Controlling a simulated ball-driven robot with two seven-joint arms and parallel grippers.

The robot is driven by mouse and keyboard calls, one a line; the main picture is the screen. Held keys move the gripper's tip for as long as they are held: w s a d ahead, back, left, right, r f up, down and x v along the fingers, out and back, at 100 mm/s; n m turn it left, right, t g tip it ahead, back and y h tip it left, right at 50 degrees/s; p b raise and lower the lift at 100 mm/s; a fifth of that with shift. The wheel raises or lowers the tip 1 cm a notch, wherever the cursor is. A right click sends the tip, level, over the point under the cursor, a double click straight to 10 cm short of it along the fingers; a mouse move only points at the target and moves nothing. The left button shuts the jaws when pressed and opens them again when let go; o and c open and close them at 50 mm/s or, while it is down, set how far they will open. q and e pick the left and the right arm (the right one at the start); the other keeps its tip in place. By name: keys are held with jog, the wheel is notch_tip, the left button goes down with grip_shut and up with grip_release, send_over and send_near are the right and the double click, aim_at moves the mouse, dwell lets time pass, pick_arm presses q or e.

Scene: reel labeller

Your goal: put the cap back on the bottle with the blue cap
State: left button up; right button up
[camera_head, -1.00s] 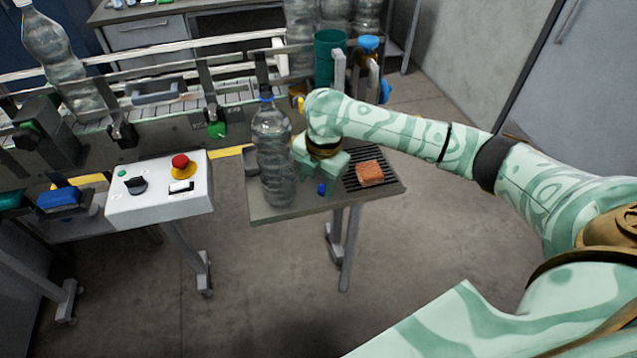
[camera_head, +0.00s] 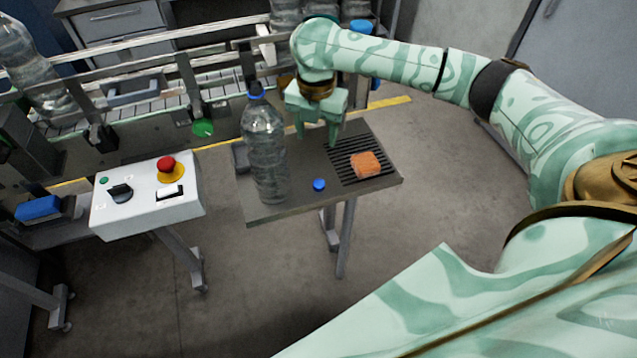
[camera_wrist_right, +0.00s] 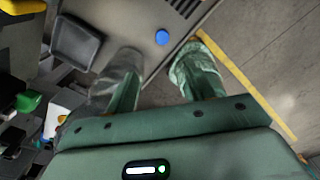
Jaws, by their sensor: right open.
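A clear bottle (camera_head: 265,150) stands upright on the small side table (camera_head: 288,208). A thin blue band shows at its neck, and a dark upright part stands behind its top, so I cannot tell the mouth clearly. A small blue cap (camera_head: 319,184) lies on the table to the right of the bottle; it also shows in the right wrist view (camera_wrist_right: 162,37), beyond the fingertips. My right gripper (camera_head: 317,138) is open and empty, fingers pointing down, behind the cap and right of the bottle. Its two fingers show apart in the right wrist view (camera_wrist_right: 160,58). My left gripper is not in view.
An orange-red sponge-like block (camera_head: 367,164) lies on a black slatted grate (camera_head: 344,160) at the table's right. A control box (camera_head: 145,198) with a red button stands to the left. The conveyor (camera_head: 225,103) with rails runs behind. The table's front strip is clear.

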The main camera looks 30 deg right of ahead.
jog(key=b, duration=0.3)
send_over(319, 183)
jog(key=f, duration=1.1)
jog(key=shift+w+a, duration=0.15)
jog(key=shift+a, duration=0.1)
jog(key=f, duration=0.1)
jog(key=f+b, duration=0.1)
jog(key=f, duration=0.1)
jog(key=f+b, duration=0.1)
jog(key=f, duration=0.1)
jog(key=shift+s+d+f, duration=0.15)
jog(key=shift+s+d, duration=0.05)
jog(key=shift+d, duration=0.05)
jog(key=c, duration=1)
